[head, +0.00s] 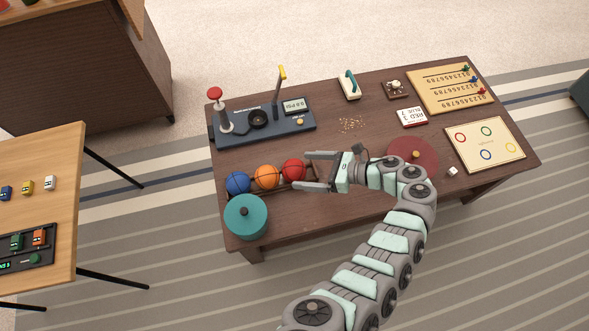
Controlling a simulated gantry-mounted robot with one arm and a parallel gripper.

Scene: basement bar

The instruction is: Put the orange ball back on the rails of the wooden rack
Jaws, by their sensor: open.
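The orange ball (267,177) sits in a row between a blue ball (237,183) on its left and a red ball (294,170) on its right. The row appears to rest on the wooden rack (284,188), which is mostly hidden under the balls and my gripper. My gripper (301,170) is open, its fingers pointing left at the red ball, with the tips close around that ball's right side. I cannot tell whether they touch it. Nothing is held clear of the row.
A teal round container (246,217) stands just in front of the balls. A control panel with levers (262,122) stands behind them. A dark red disc (412,155) lies partly behind my arm. Game boards (485,145) fill the table's right end. Crumbs (352,124) lie mid-table.

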